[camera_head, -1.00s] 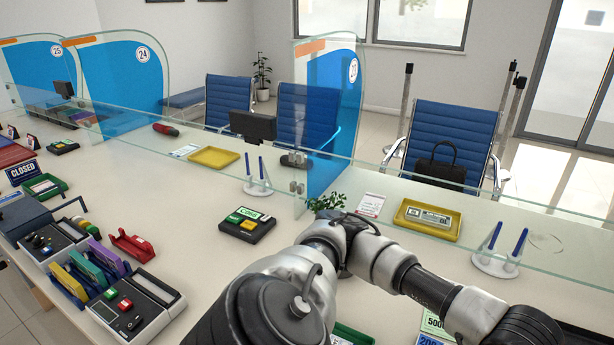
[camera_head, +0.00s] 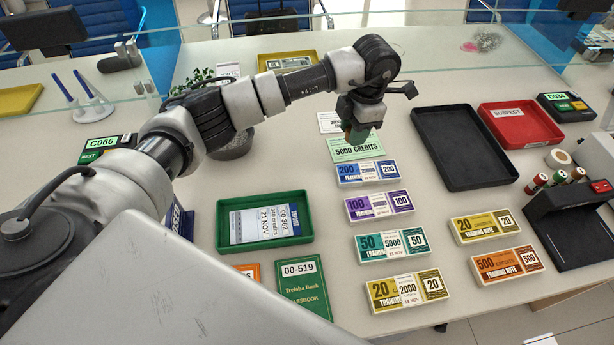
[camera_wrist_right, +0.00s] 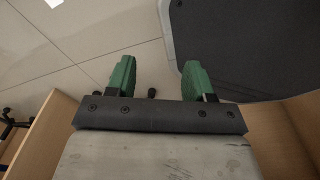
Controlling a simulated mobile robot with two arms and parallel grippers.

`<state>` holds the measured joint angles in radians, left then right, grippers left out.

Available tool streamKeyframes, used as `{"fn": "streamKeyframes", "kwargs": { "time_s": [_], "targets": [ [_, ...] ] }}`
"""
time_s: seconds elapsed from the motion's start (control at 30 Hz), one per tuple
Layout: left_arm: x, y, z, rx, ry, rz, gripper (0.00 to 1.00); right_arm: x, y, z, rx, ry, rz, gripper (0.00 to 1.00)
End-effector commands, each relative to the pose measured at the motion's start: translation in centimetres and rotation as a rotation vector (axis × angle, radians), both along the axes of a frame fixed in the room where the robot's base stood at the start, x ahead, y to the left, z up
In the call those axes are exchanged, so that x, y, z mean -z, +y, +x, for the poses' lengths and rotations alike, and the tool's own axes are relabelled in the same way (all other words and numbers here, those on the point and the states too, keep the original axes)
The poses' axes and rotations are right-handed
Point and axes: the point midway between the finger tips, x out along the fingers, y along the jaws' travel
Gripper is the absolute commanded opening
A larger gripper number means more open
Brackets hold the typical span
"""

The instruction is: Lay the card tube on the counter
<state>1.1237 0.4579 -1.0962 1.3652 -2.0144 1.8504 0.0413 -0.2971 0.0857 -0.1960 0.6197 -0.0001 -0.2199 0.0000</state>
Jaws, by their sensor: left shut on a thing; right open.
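My left gripper (camera_head: 357,132) points down over the counter (camera_head: 300,168), at the far end of the column of note bundles. It is shut on a small brownish piece, which I take to be the card tube; the fingers and wrist hide most of it. It is just above or at the green 5000 credits note (camera_head: 358,149); I cannot tell whether they touch. My right gripper (camera_wrist_right: 156,78) is open and empty in the right wrist view, with floor tiles behind its green fingers.
Note bundles (camera_head: 392,244) stand in a column nearer me. A green tray (camera_head: 309,222) is left, a black tray (camera_head: 460,145) and red tray (camera_head: 520,130) right. Small red-and-green rolls (camera_head: 537,184) stand far right. A glass screen (camera_head: 440,50) runs behind. Bare counter lies between green tray and bundles.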

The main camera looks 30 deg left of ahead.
Motion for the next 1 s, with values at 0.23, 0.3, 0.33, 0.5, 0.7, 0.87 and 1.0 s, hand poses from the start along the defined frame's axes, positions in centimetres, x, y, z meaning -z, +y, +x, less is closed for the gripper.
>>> {"fn": "streamKeyframes", "kwargs": {
  "time_s": [0.23,0.3,0.33,0.5,0.7,0.87,1.0],
  "targets": [
    [0.0,-0.6,1.7,-0.355,0.000,0.000,0.12,0.3,0.1,0.0,-0.001,0.000,0.001,0.53],
    [0.1,-0.4,1.7,-0.389,0.001,0.001,0.12,0.2,0.1,0.0,-0.002,0.000,0.002,0.53],
    [0.2,-0.2,1.6,-0.397,0.001,0.001,0.12,0.1,0.2,0.0,-0.002,0.001,0.003,0.53],
    [2.0,2.1,-0.7,-0.405,0.004,0.003,0.12,-0.9,0.6,-0.1,-0.003,0.002,0.008,0.53],
    [4.7,5.4,-3.9,-0.403,0.004,0.004,0.12,-2.1,1.0,-0.3,-0.002,0.003,0.013,0.53],
    [6.3,7.2,-5.6,-0.402,0.001,0.004,0.12,-2.6,1.0,-0.3,-0.002,0.004,0.013,0.53],
    [6.9,7.8,-6.1,-0.400,-0.002,0.001,0.12,-2.8,1.0,-0.3,-0.002,0.004,0.012,0.53]
  ]
}}
